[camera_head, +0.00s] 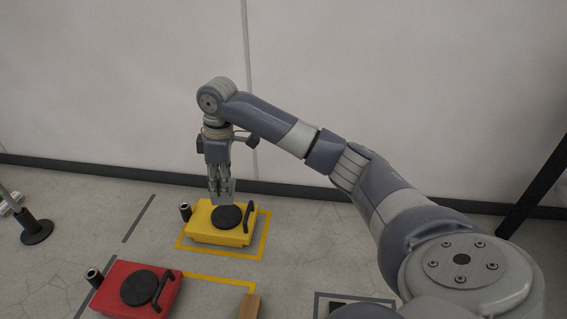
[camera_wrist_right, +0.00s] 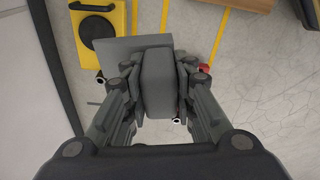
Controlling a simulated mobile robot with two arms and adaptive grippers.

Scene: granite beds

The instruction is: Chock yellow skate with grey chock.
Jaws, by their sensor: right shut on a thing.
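The yellow skate (camera_head: 209,233) stands on the floor inside a yellow marked outline, with a round black pad and a black handle on top. It also shows at the top left of the right wrist view (camera_wrist_right: 118,14). My right gripper (camera_head: 221,192) points down above the back of the skate and is shut on the grey chock. In the right wrist view, the chock (camera_wrist_right: 158,80) sits between the fingers, with a flat grey plate part reaching toward the skate. In the head view, the fingers partly hide the chock. My left gripper is not in view.
A red skate (camera_head: 112,292) stands at the front left. A wooden block (camera_head: 249,307) lies at the bottom edge. A black-based post (camera_head: 36,230) stands at far left. The wall runs close behind the yellow skate. The floor right of it is clear.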

